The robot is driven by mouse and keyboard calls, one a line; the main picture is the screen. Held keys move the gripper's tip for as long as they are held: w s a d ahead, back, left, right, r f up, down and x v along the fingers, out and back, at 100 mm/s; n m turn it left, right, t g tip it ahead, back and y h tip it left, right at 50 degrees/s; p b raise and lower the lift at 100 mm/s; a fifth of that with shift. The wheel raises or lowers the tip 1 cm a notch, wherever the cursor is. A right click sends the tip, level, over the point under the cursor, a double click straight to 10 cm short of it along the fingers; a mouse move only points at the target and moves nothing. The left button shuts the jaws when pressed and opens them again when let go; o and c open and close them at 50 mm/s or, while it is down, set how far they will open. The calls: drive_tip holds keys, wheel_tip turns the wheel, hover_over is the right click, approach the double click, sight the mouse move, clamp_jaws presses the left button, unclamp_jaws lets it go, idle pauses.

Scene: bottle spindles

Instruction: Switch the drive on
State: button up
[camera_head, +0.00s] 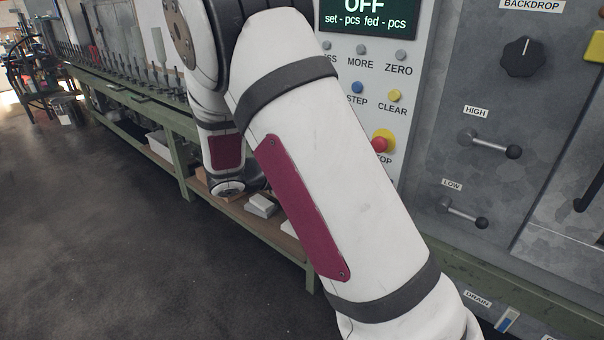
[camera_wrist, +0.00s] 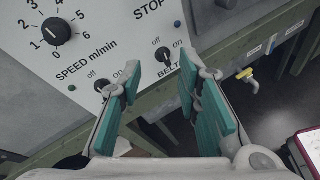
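In the wrist view, a light panel (camera_wrist: 120,22) carries two small black off/on switches. The right one is the belt switch (camera_wrist: 163,56), labelled BELT, between and beyond my fingertips. The left switch (camera_wrist: 102,86) sits just left of my left finger; its own label is hidden, so I cannot tell whether it is the drive switch. The exact setting of both is too small to tell. My gripper (camera_wrist: 159,66) is open and empty, its teal fingers spread wide.
A black speed dial (camera_wrist: 56,31) and a STOP label sit higher on the panel. A yellow-handled tap (camera_wrist: 246,75) is at right. In the head view, a display (camera_head: 362,14) reads OFF, above several buttons. HIGH (camera_head: 490,143) and LOW (camera_head: 464,212) levers are at right. Open floor (camera_head: 100,220) lies left.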

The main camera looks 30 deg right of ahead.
drive_tip(key=w+a+f+n+t+h+b, duration=0.25)
drive_tip(key=w+f+n+t, duration=0.45)
drive_tip(key=w+f, duration=0.4)
drive_tip(key=w+d+b, duration=0.1)
drive_tip(key=w+d, duration=0.1)
drive_tip(key=d, duration=0.4)
drive_tip(key=w+d+g+b, duration=0.1)
drive_tip(key=w+d, duration=0.1)
drive_tip(key=d, duration=0.5)
drive_tip(key=shift+w+n, duration=0.25)
drive_tip(key=shift+n, duration=0.15)
clamp_jaws()
